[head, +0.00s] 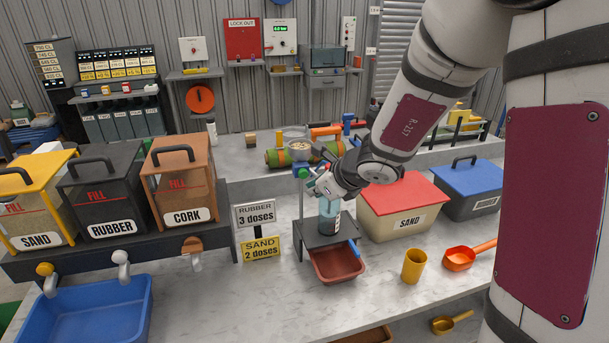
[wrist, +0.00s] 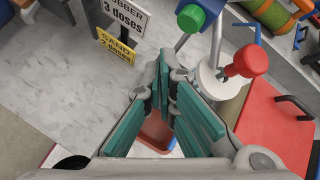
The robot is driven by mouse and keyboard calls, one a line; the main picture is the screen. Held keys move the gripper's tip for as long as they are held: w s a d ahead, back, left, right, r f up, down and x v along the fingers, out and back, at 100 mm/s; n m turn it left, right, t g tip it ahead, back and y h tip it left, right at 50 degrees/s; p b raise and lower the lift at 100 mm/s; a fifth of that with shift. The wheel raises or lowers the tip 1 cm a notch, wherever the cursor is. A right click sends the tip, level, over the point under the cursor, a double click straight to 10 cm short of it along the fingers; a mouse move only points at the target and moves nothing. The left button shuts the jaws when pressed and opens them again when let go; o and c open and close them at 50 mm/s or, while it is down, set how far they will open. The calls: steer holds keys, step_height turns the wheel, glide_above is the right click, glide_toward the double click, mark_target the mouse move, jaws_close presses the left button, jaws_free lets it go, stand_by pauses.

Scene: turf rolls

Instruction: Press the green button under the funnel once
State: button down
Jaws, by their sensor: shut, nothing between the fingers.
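The green button (head: 303,172) sits on a blue housing under the funnel (head: 300,147), which holds pale grains, at the dosing stand in the middle of the table. In the wrist view the green button (wrist: 190,17) is at the top, beyond my fingertips. My gripper (head: 314,188) is beside and slightly below the button in the head view, apart from it as far as I can tell. In the wrist view my gripper (wrist: 168,80) is shut with its teal fingers together and nothing between them. Its wrist hides part of the stand.
A red knob (wrist: 249,61) is right of my fingers. A clear vessel (head: 330,222) stands on the dark stand (head: 318,240), with a red-brown tray (head: 338,265) below. A red-lidded SAND box (head: 405,212) is right; dose signs (head: 257,215) are left.

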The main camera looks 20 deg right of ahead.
steer(key=shift+w, duration=1)
steer(key=shift+w, duration=0.2)
stand_by(0.6)
steer(key=shift+w, duration=0.25)
steer(key=shift+w, duration=0.55)
stand_by(0.8)
steer(key=shift+s, duration=0.15)
stand_by(0.5)
steer(key=shift+s+b, duration=0.35)
steer(key=shift+s, duration=0.5)
steer(key=s+b, duration=0.1)
steer(key=s, duration=0.4)
